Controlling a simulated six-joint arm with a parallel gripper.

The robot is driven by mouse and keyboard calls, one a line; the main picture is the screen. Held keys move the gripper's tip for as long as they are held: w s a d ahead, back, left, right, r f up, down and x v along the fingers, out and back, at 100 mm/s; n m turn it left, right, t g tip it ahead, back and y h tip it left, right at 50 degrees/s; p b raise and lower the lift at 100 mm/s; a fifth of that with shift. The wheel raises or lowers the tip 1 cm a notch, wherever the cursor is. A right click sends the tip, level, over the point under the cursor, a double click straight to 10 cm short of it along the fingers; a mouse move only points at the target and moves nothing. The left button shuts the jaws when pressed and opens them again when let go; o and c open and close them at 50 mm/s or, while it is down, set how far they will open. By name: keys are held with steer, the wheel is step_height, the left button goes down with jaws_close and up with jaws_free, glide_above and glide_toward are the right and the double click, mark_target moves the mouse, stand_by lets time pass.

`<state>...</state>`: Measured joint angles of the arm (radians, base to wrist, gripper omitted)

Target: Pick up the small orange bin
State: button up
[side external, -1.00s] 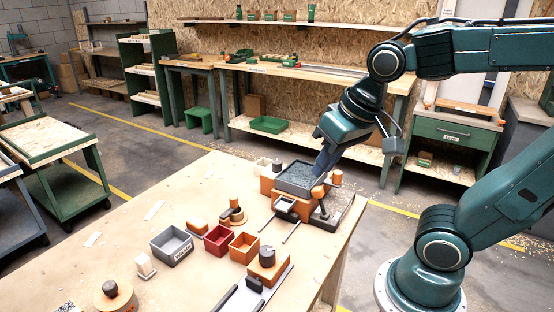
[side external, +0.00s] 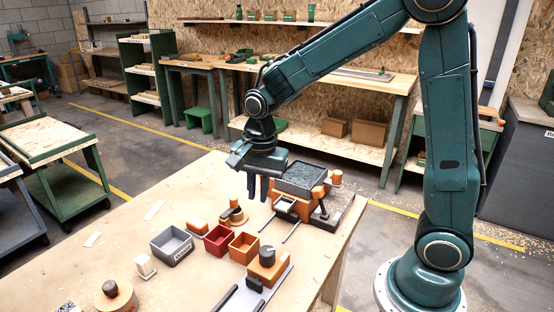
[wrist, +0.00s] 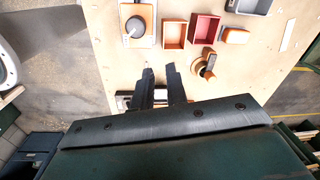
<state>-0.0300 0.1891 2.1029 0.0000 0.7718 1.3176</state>
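The small orange bin (side external: 244,247) is an open square box standing on the wooden table, just right of a red bin (side external: 218,240). It also shows in the wrist view (wrist: 174,34), beyond my fingertips and left of the red bin (wrist: 204,28). The bin is apart from the fingers and empty as far as I can see.
A grey labelled bin (side external: 172,246) stands left of the red bin. An orange block with a dark knob (side external: 268,264) stands close at the orange bin's right front. The machine's grey tray (side external: 300,178) is at right.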

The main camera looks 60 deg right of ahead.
steer(key=f+m, duration=0.1)
steer(key=w+f+m, duration=0.1)
steer(key=f, duration=0.1)
steer(key=w+f, duration=0.1)
steer(key=f, duration=0.1)
steer(key=shift+w+a+m+g, duration=0.15)
steer(key=shift+w+m+g, duration=0.1)
steer(key=shift+m+g, duration=0.15)
glide_above(253, 246)
steer(key=shift+w+f, duration=0.2)
steer(key=shift+f, duration=4)
steer(key=shift+f, duration=0.15)
steer(key=shift+s+f, duration=0.1)
steer(key=shift+f, duration=2.35)
steer(key=shift+c, duration=0.2)
jaws_close()
